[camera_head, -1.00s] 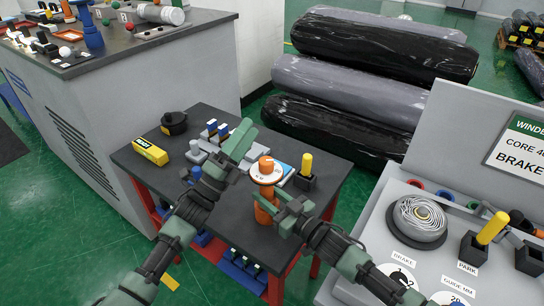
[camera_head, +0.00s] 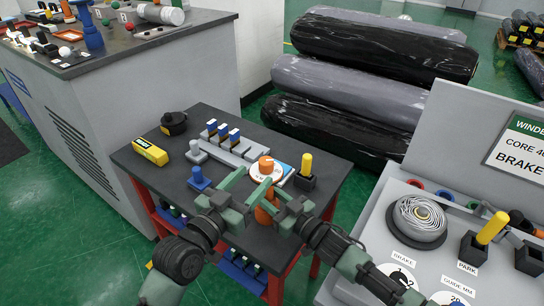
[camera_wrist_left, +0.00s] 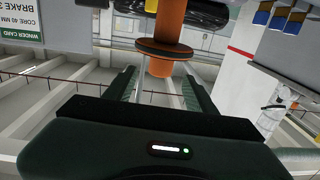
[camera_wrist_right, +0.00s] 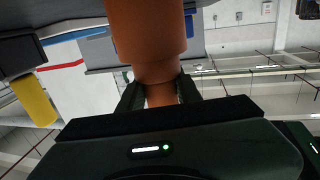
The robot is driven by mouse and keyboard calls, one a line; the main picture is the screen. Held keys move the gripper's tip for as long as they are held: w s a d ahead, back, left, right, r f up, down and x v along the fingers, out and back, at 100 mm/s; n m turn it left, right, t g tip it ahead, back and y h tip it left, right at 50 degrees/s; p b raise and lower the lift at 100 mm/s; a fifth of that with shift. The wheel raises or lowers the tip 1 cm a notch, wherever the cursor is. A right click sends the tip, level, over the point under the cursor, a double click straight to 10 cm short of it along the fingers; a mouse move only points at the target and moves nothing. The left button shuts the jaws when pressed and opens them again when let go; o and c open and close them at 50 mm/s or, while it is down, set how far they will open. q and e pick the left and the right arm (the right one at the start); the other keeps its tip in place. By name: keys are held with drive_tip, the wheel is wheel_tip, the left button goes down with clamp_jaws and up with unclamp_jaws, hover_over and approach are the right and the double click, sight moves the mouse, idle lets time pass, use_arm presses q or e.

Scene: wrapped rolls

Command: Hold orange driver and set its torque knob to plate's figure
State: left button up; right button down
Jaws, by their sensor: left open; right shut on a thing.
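The orange driver (camera_head: 266,213) stands upright above the dark cart top, with a white dial (camera_head: 268,175) and an orange knob (camera_head: 266,162) at its upper end. My right gripper (camera_head: 275,203) is shut on its body; in the right wrist view the jaws close on a narrow orange neck (camera_wrist_right: 160,95). My left gripper (camera_head: 250,184) is open close beside the dial. In the left wrist view the orange knob (camera_wrist_left: 160,67) shows between its spread fingers; contact cannot be told. The winder plate (camera_head: 520,145) reads "CORE 40" and "BRAKE"; its figure is cut off at the frame edge.
The cart (camera_head: 150,185) also holds a yellow box (camera_head: 150,152), a black round item (camera_head: 174,123), a grey rack (camera_head: 240,152), a blue piece (camera_head: 200,179) and a yellow-handled block (camera_head: 305,170). The winder panel (camera_head: 380,225) is at the right. Wrapped rolls (camera_head: 345,90) lie behind.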

sight(272, 160)
use_arm(q)
drive_tip(key=x, duration=0.9)
drive_tip(key=shift+w+d, duration=0.15)
drive_tip(key=shift+w, duration=0.2)
use_arm(e)
drive_tip(key=shift+d+f, duration=0.1)
drive_tip(key=shift+f, duration=0.15)
use_arm(q)
drive_tip(key=shift+c, duration=0.4)
clamp_jaws()
drive_tip(key=shift+s+d+r+m+g+h, duration=0.1)
drive_tip(key=shift+d+r+m+g+h, duration=0.2)
drive_tip(key=shift+m+h, duration=0.4)
drive_tip(key=shift+f+g, duration=0.15)
drive_tip(key=shift+g, duration=0.15)
drive_tip(key=shift+h, duration=0.3)
drive_tip(key=shift+o, duration=0.4)
unclamp_jaws()
drive_tip(key=shift+a+f, duration=0.1)
use_arm(e)
drive_tip(key=shift+s, duration=0.1)
